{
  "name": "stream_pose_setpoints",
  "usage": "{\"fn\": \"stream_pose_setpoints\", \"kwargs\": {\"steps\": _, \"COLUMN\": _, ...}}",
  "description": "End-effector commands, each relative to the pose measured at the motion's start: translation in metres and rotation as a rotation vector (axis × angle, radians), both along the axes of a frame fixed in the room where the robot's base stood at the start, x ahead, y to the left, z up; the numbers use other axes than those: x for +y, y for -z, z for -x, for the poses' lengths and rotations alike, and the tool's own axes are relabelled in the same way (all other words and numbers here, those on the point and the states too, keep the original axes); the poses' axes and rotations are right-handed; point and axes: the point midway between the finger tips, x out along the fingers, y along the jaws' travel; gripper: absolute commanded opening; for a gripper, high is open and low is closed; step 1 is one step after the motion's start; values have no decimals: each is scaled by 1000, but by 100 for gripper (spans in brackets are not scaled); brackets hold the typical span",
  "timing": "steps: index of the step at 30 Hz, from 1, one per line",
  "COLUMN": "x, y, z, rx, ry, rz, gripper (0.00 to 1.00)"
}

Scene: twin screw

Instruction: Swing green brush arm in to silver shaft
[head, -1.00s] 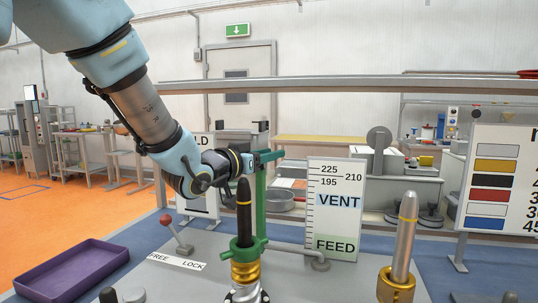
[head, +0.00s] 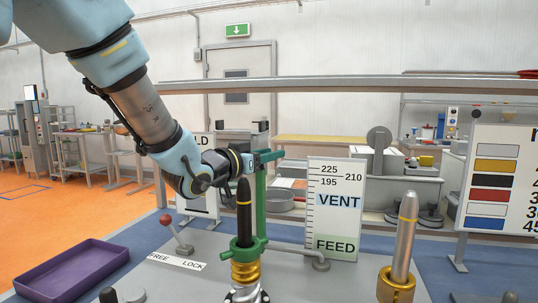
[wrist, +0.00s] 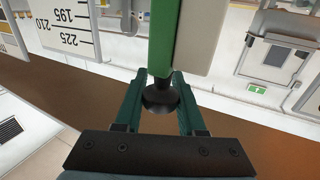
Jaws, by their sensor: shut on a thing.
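The silver shaft (head: 404,240), also yellow-banded, stands upright in a gold collar (head: 396,287) at the right, well apart from the green arm. My gripper (head: 268,157) is at the top of the green arm. In the wrist view, my teal fingers (wrist: 160,108) are shut on a dark round knob (wrist: 160,96) at the end of the green bar (wrist: 163,42).
A white VENT/FEED scale board (head: 335,210) stands behind, between the shafts. A red-knobbed lever (head: 176,234) sits by the FREE/LOCK label (head: 177,262). A purple tray (head: 72,272) lies at the left. A colour chart board (head: 497,180) stands at the right.

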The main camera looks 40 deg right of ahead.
Motion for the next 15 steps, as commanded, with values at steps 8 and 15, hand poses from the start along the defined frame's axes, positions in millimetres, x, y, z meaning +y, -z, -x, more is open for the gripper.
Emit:
{"fn": "stream_pose_setpoints", "kwargs": {"steps": 8, "x": 5, "y": 3, "z": 3, "rx": -4, "ry": -44, "rz": 3, "gripper": 0}}
{"fn": "stream_pose_setpoints", "kwargs": {"steps": 15, "x": 16, "y": 1, "z": 8, "rx": -2, "ry": -126, "rz": 3, "gripper": 0}}
